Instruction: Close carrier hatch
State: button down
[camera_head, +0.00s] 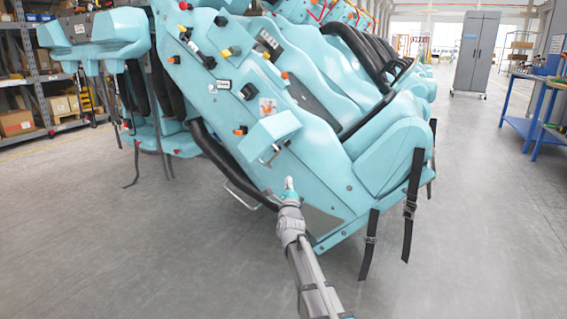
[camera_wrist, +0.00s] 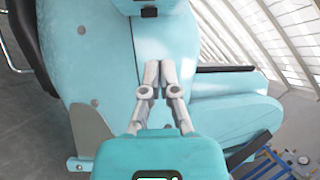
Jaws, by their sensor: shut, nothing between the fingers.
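The turquoise coaster carrier (camera_head: 330,165) fills the middle of the head view, tilted, and its side panel (camera_wrist: 105,50) fills much of the wrist view. A turquoise box-like flap (camera_head: 268,133), which looks like the hatch, stands out from the carrier's side. Its lower edge, with a dark fitting, shows at the top of the wrist view (camera_wrist: 155,5). My gripper (camera_head: 289,184) is below the flap in the head view, in front of the side panel. In the wrist view its fingers (camera_wrist: 160,68) are together and empty, apart from the flap.
Black straps (camera_head: 413,190) hang from the carrier's right end. A black curved bar (camera_head: 220,160) and a thin metal loop lie left of my gripper. A blue workbench (camera_head: 535,110) and a grey cabinet (camera_head: 476,52) stand at right. The floor in front is clear.

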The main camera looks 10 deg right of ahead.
jog(key=w+a+r+p, duration=0.2)
jog(key=w+r+p, duration=0.3)
jog(key=w, duration=0.2)
jog(key=shift+w+r, duration=0.2)
jog(key=shift+w, duration=0.05)
dwell(0.6)
